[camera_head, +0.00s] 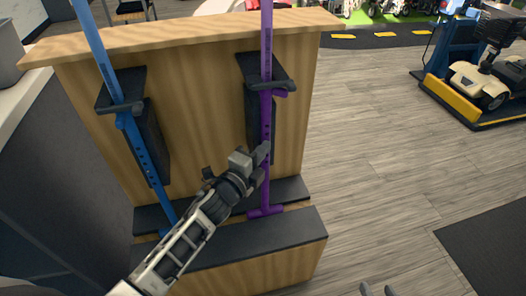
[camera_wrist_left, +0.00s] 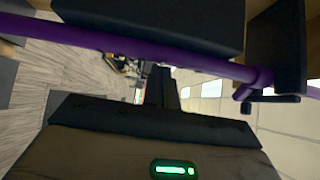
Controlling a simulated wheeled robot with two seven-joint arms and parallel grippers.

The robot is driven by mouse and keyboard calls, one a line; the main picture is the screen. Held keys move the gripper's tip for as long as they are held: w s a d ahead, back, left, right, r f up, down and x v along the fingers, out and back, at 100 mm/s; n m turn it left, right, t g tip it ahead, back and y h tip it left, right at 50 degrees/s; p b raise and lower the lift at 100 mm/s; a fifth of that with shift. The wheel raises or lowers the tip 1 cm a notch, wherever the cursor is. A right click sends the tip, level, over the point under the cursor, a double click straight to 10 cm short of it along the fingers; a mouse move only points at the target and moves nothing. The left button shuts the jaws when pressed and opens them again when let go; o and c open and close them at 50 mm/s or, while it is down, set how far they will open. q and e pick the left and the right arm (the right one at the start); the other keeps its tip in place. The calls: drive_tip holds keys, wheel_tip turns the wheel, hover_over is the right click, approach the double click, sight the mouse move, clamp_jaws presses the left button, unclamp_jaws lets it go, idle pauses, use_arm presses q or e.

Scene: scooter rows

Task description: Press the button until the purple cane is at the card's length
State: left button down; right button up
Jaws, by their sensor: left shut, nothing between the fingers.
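The purple cane (camera_head: 266,120) stands upright in a dark holder on the wooden stand, its foot on the dark ledge. It crosses the left wrist view as a purple bar (camera_wrist_left: 130,46). A small purple tab (camera_head: 280,94) sticks out beside the holder's dark clamp. I cannot make out a button on the cane or a length card. My left gripper (camera_head: 264,153) is shut and empty, its tips right by the lower part of the cane; whether they touch it I cannot tell.
A blue cane (camera_head: 139,143) leans in a second dark holder on the left. The wooden stand (camera_head: 205,85) has a dark-topped step (camera_head: 260,236) in front. Clear wood floor (camera_head: 370,150) lies to the right, with a cream scooter (camera_head: 485,82) farther back.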

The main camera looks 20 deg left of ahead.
use_arm(q)
drive_tip(key=shift+w+a+r, duration=0.25)
drive_tip(key=shift+w+a, duration=0.3)
use_arm(e)
drive_tip(key=shift+w+r, duration=0.15)
drive_tip(key=shift+r, duration=0.05)
use_arm(q)
drive_tip(key=s+d, duration=0.1)
drive_tip(key=s, duration=1.2)
drive_tip(key=shift+s+f, duration=0.25)
drive_tip(key=shift+s, duration=0.15)
use_arm(e)
drive_tip(key=shift+s+a+f, duration=0.1)
drive_tip(key=shift+s+a, duration=0.1)
drive_tip(key=shift+s, duration=0.25)
use_arm(q)
drive_tip(key=shift+d, duration=0.1)
use_arm(e)
drive_tip(key=shift+f, duration=0.1)
